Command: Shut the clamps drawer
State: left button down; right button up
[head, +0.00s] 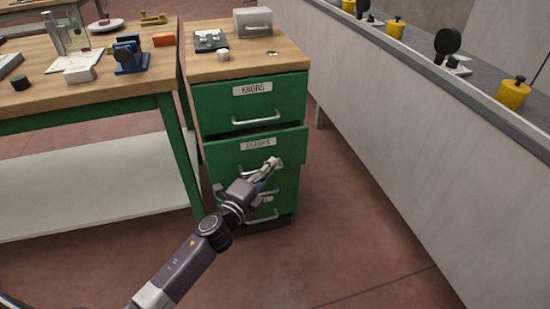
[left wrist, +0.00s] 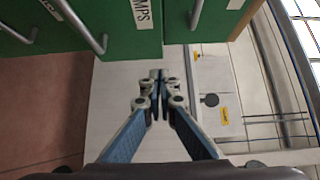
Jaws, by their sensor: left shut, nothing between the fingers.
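The clamps drawer (head: 222,155) is the second drawer down in a green cabinet. It stands partly open, its front jutting out past the knobs drawer above, with a dark gap along its top. Its label shows partly in the left wrist view as "MPS" (left wrist: 143,14). Its metal handle (left wrist: 88,30) shows there too; in the head view my gripper partly covers it. My left gripper (head: 273,163) is shut and empty, its tips at the drawer's front near the handle. In the left wrist view the closed fingertips (left wrist: 158,76) are close to the drawer front; I cannot tell whether they touch.
The knobs drawer (head: 285,97) above is shut. Lower drawers are partly behind my arm. A workbench (head: 90,97) with tools stands left; a long grey counter (head: 400,130) with yellow items runs along the right. Red floor is clear between cabinet and counter.

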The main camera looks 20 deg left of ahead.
pick_arm(q)
jog(key=s+a+b, duration=0.4)
jog(key=s+a, duration=0.7)
jog(key=a, duration=0.5)
send_near(231, 142)
jog(key=s+d, duration=0.2)
jog(key=w+b, duration=0.2)
jog(key=w, duration=0.4)
jog(key=shift+w+f, duration=0.1)
jog(key=shift+w, duration=0.15)
jog(key=shift+w+a, duration=0.4)
jog(key=shift+w, duration=0.2)
pick_arm(e)
notch_tip(231, 142, up, 14)
jog(key=t, duration=0.1)
jog(key=shift+s+d+r, duration=0.15)
jog(key=shift+r, duration=0.05)
